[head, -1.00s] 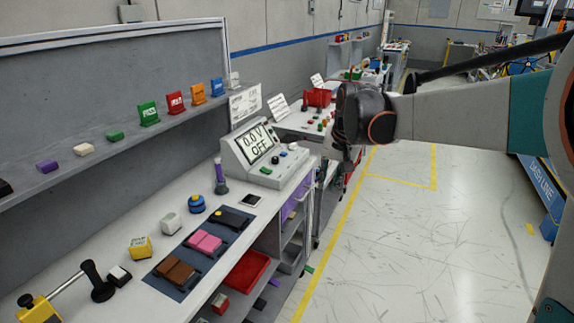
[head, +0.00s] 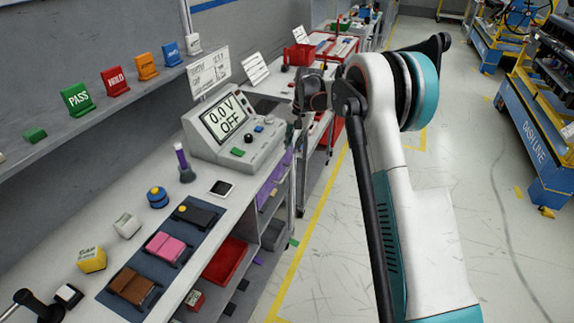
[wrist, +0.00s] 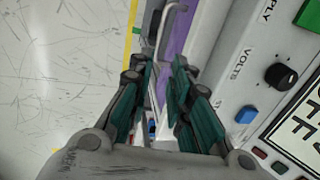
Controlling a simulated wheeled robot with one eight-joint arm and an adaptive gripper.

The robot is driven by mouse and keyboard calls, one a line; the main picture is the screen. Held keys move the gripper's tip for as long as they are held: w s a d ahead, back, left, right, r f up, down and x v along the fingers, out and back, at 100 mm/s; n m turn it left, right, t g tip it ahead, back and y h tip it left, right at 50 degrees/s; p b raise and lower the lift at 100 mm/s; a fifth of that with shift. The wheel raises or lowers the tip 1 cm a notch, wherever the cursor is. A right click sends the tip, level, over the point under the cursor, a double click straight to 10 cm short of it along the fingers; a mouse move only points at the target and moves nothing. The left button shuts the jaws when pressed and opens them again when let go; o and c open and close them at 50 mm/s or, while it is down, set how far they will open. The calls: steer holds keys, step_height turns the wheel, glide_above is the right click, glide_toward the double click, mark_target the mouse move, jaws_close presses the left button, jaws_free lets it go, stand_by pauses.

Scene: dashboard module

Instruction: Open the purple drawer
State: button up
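The purple drawer (head: 273,180) is set in the side of the white bench, under the meter box; only a narrow strip of its front shows. In the wrist view the purple drawer (wrist: 178,40) runs up from between my fingers, with a grey bar handle (wrist: 164,22) along its left side. My gripper (wrist: 160,75) is open, its teal fingers on either side of the drawer edge, and I see nothing held. In the head view my gripper (head: 296,122) hangs beside the meter box, above the drawer. I cannot tell whether it touches anything.
The meter box (head: 233,127) stands on the bench near my gripper. Open shelves with a red bin (head: 226,262) lie below the bench top. A red case (head: 299,54) sits on a farther bench.

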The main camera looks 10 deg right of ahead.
steer(key=f+b, duration=0.1)
steer(key=f, duration=0.3)
steer(key=w+a+f+b, duration=0.1)
steer(key=f, duration=0.3)
steer(key=a+f+b, duration=0.1)
steer(key=f+b, duration=0.1)
steer(key=f, duration=0.3)
steer(key=shift+w, duration=0.15)
jaws_close()
